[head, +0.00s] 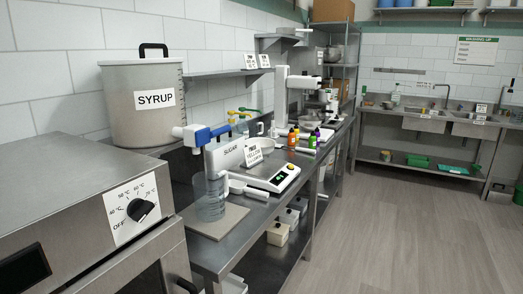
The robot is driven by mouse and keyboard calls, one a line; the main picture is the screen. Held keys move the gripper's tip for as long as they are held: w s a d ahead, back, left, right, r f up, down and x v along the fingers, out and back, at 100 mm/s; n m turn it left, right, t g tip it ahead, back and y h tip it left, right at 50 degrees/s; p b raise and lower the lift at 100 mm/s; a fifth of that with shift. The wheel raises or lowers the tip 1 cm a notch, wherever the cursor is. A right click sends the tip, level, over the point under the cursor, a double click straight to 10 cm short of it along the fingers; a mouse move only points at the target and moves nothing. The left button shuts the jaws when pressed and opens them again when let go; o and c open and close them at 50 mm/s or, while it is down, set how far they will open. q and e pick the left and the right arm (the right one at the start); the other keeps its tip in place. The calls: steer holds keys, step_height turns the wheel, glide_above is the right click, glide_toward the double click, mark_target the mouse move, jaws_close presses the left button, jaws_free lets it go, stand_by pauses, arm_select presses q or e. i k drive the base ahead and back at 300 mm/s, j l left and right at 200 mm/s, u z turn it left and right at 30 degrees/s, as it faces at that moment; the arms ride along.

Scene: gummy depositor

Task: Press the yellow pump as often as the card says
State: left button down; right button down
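Pump bottles with coloured heads stand at the back of the steel counter, behind the sugar container. One has a yellow pump head (235,113), with a green pump head (249,110) beside it. Their lower parts are largely hidden. A small white card (252,153) stands on the counter in front of them, to the right of the sugar container. Its print is small; the lower line seems to read "YELLOW", and the upper line is hard to read. Neither of my grippers is in view.
A large syrup pot (144,120) with a blue and white tap stands at left, behind a steel oven (75,195). A clear jug (209,196), sugar container (222,156), scale (272,177) and small coloured bottles (293,137) crowd the counter. The floor (390,225) at right is clear.

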mark_target(231, 113)
steer(key=z, duration=1.4)
steer(key=i+z, duration=0.25)
steer(key=i+l, duration=0.1)
steer(key=i, duration=3.95)
steer(key=j+u, duration=0.15)
steer(key=u, duration=3.6)
